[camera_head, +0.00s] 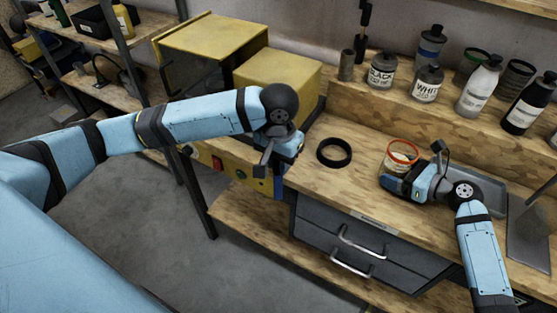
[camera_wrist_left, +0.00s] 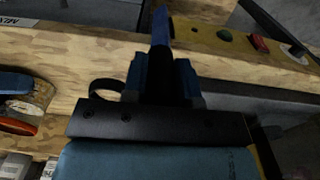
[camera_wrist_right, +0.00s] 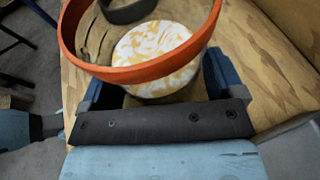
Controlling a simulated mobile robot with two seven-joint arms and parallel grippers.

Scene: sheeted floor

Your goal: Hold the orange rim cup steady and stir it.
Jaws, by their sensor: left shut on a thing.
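The orange rim cup (camera_head: 403,150) stands on the wooden bench; it is see-through with a pale, mottled filling (camera_wrist_right: 155,50). Its orange rim fills the upper right wrist view (camera_wrist_right: 140,72) and shows at the left edge of the left wrist view (camera_wrist_left: 18,127). My right gripper (camera_head: 402,180) is at the cup's near side, one finger on each side of it; I cannot tell whether the fingers touch it. My left gripper (camera_head: 278,165) is shut on a narrow blue tool (camera_wrist_left: 161,25), at the bench's left front corner, apart from the cup.
A black ring (camera_head: 334,152) lies on the bench between the grippers. Paint cans (camera_head: 382,70) and bottles (camera_head: 478,87) stand on a raised shelf behind. A grey tray (camera_head: 485,185) is right of the cup. Yellow boxes (camera_head: 275,78) stand behind my left gripper.

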